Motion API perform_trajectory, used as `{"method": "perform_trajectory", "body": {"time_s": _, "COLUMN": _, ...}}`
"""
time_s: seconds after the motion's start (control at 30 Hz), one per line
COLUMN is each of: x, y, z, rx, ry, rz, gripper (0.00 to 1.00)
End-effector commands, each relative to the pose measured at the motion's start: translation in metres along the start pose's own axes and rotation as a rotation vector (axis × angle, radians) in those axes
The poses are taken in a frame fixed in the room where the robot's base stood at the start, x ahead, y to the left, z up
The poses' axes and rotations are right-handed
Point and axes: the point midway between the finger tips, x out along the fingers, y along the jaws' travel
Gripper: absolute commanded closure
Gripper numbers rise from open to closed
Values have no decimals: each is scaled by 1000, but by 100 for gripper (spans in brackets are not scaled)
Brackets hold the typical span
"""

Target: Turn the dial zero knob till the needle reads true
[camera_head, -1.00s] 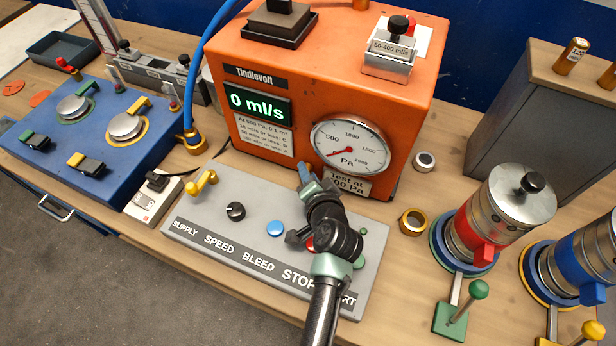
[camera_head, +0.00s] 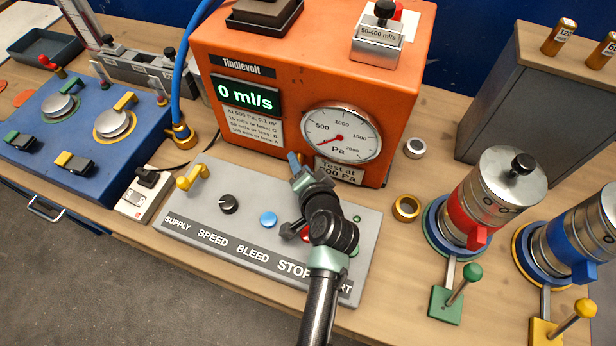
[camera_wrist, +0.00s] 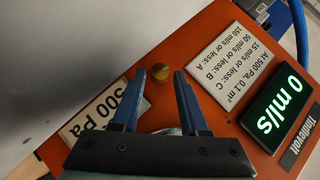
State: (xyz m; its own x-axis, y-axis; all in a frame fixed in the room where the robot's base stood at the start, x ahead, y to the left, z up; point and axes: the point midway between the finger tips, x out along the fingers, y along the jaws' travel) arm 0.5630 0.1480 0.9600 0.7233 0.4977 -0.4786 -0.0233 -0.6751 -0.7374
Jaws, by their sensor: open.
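The white round dial (camera_head: 355,128), marked in Pa, is on the front of the orange machine (camera_head: 290,60). Its red needle (camera_head: 328,142) points to the lower left, below the 500 mark. My gripper (camera_head: 294,160) is at the machine's front, left of the "Test at 500 Pa" label (camera_head: 342,171). In the wrist view my gripper (camera_wrist: 159,76) is open. In the head view the knob is hidden behind my gripper.
A green display (camera_head: 246,95) reads 0 ml/s. Below my arm lies a grey control panel (camera_head: 195,205) with a yellow lever, black knob and blue button. A brass ring (camera_head: 406,208) and metal canisters (camera_head: 482,200) stand right. A blue hose (camera_head: 181,75) runs at left.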

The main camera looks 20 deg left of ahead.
Motion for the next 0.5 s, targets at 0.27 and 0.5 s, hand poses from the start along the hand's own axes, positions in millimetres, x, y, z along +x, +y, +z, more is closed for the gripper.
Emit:
{"method": "perform_trajectory", "body": {"time_s": 0.27, "x": -44, "y": 1, "z": 0, "rx": 1, "ry": 3, "rz": 1, "gripper": 56}}
{"method": "perform_trajectory", "body": {"time_s": 0.5, "x": -88, "y": 2, "z": 0, "rx": 1, "ry": 3, "rz": 2, "gripper": 56}}
